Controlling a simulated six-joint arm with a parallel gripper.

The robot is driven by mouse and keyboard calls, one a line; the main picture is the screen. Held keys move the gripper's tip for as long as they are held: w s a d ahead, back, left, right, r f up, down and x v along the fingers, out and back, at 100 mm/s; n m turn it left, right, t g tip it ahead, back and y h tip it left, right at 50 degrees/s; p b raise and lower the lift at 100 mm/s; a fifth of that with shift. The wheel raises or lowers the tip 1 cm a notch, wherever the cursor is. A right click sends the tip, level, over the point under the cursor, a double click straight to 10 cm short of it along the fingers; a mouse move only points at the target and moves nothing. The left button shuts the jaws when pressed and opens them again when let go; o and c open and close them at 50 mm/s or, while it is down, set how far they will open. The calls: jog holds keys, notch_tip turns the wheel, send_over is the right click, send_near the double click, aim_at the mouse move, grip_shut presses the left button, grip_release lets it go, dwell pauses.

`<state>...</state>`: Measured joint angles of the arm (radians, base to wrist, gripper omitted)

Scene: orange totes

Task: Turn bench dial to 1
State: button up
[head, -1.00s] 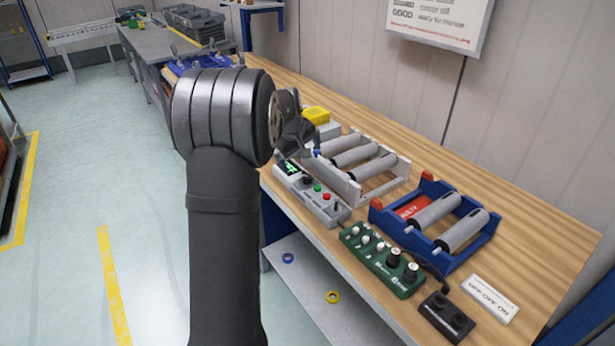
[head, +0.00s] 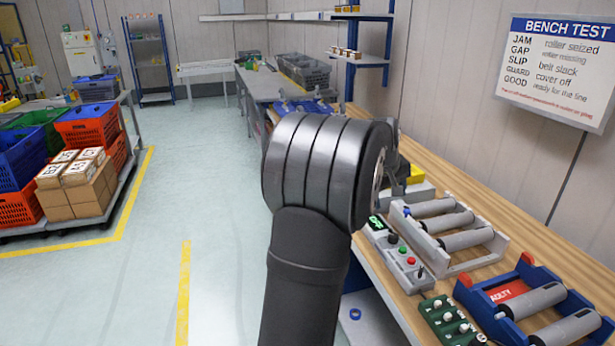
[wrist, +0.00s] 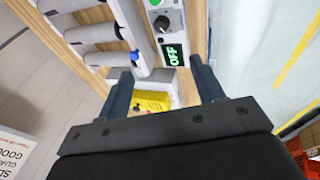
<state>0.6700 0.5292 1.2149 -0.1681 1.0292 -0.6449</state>
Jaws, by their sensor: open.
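The bench dial is a black knob (wrist: 162,22) on a grey control box (head: 405,265) at the bench's front edge. In the wrist view it lies beyond my fingertips, near the top edge. A green-lit display (wrist: 173,55) reading OFF sits between the dial and my gripper (wrist: 163,82). My gripper is open and empty, its two dark fingers apart on either side of the display's line, not touching the dial. In the head view my arm mostly hides the gripper. The box also carries a green and a red button (head: 411,261). The dial's pointer setting is too small to read.
A grey roller frame (head: 490,245) stands right beside the box. A blue roller frame (head: 497,318) and a green knob box (head: 452,322) are nearer. A yellow object (wrist: 150,102) sits near the fingers.

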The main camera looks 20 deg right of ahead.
jog(key=shift+d, duration=0.1)
jog(key=shift+c, duration=0.7)
jog(key=s+d+f+t+y, duration=0.2)
jog(key=s+d+y, duration=0.15)
jog(key=d, duration=0.25)
send_near(394, 236)
jog(key=shift+y, duration=0.25)
jog(key=x, duration=0.8)
jog(key=shift+w+d+f, duration=0.2)
jog(key=shift+d+f, duration=0.05)
jog(key=shift+f, duration=0.05)
jog(key=shift+c, duration=0.2)
jog(key=c, duration=0.9)
